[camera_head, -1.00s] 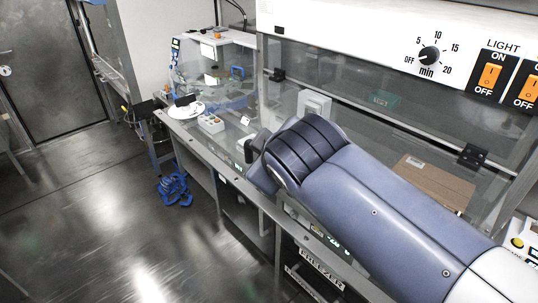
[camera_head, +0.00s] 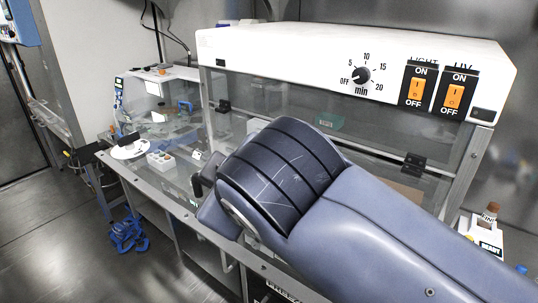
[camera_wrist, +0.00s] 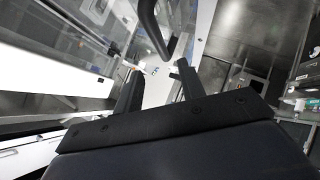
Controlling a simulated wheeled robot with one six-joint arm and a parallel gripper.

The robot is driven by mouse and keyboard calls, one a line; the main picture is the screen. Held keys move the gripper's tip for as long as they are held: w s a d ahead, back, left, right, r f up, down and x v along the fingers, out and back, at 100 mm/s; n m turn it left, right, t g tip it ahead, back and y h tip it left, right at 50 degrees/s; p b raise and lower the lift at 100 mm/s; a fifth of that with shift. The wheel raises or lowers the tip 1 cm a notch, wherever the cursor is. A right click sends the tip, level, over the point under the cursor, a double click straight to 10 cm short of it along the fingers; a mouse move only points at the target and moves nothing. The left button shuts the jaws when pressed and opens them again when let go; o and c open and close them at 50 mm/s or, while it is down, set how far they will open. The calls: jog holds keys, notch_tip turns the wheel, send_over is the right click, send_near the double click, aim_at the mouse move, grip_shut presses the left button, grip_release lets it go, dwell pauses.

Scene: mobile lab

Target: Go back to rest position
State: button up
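My arm (camera_head: 375,225) reaches from the lower right across the head view, in front of the bench. My gripper (camera_wrist: 159,68) shows in the wrist view with its two dark fingers apart and nothing held between them. A pale surface lies in the background beyond the fingers. In the head view the fingers cannot be made out behind my arm's dark ribbed joint.
A white-topped glass cabinet (camera_head: 290,50) with a timer knob (camera_head: 362,75) and orange switches stands behind my arm. A bench carries a white tube rack (camera_head: 160,160) and a round white dish (camera_head: 128,150). Blue objects (camera_head: 127,234) lie on the floor, which is clear at lower left.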

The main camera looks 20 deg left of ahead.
jog(key=p+x, duration=0.2)
jog(key=x, duration=0.8)
jog(key=shift+w+a, duration=0.1)
jog(key=shift+a+f+b, duration=0.1)
jog(key=shift+f+b, duration=0.25)
jog(key=shift+f, duration=0.2)
